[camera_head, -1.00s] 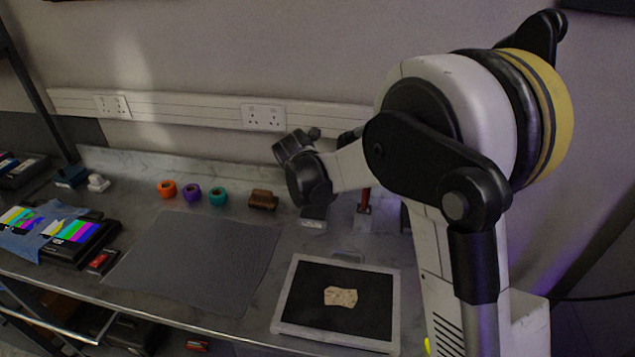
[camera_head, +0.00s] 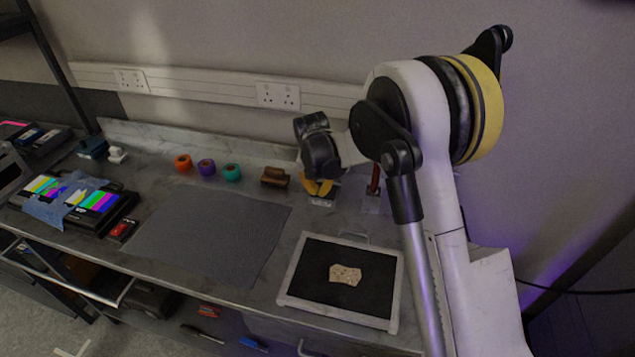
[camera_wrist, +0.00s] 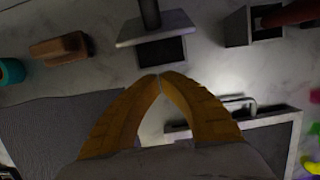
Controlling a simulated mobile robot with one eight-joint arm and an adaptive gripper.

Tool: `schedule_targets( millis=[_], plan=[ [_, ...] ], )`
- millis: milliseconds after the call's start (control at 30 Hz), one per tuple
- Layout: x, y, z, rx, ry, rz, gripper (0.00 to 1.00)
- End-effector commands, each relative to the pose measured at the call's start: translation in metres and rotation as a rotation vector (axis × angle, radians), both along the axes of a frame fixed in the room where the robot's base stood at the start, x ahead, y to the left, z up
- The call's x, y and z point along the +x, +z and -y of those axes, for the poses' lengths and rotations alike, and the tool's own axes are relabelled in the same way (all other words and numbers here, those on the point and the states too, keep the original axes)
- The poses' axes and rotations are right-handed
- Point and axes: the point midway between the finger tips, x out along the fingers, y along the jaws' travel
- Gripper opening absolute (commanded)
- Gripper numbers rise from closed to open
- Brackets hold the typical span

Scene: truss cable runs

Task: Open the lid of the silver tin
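A small grey, metallic-looking box (camera_head: 322,199) stands at the back of the bench; it may be the silver tin, but I cannot tell for sure. In the wrist view a grey plate (camera_wrist: 150,30) with a dark upright post and a dark square face shows just beyond the fingertips. My gripper (camera_wrist: 160,76) points toward it, with its two yellow fingers arched and their tips together, nothing visible between them. In the head view my gripper (camera_head: 318,188) is over or just in front of the small box and partly hides it. Whether the tips touch it is unclear.
A red-handled item (camera_head: 374,182) stands close on the right and a brown block (camera_head: 275,177) on the left. A grey-framed black tray (camera_head: 398,300) holding a tan piece lies in front. Teal (camera_head: 231,172), purple and orange rolls stand farther left. The grey mat (camera_head: 210,230) is clear.

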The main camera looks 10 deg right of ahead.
Motion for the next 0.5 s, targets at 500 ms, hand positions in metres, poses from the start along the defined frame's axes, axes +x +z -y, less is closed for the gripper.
schedule_targets(
  millis=[500],
  plan=[
    [0.035,0.004,0.015,0.0,0.0,0.001,0.0]
  ],
)
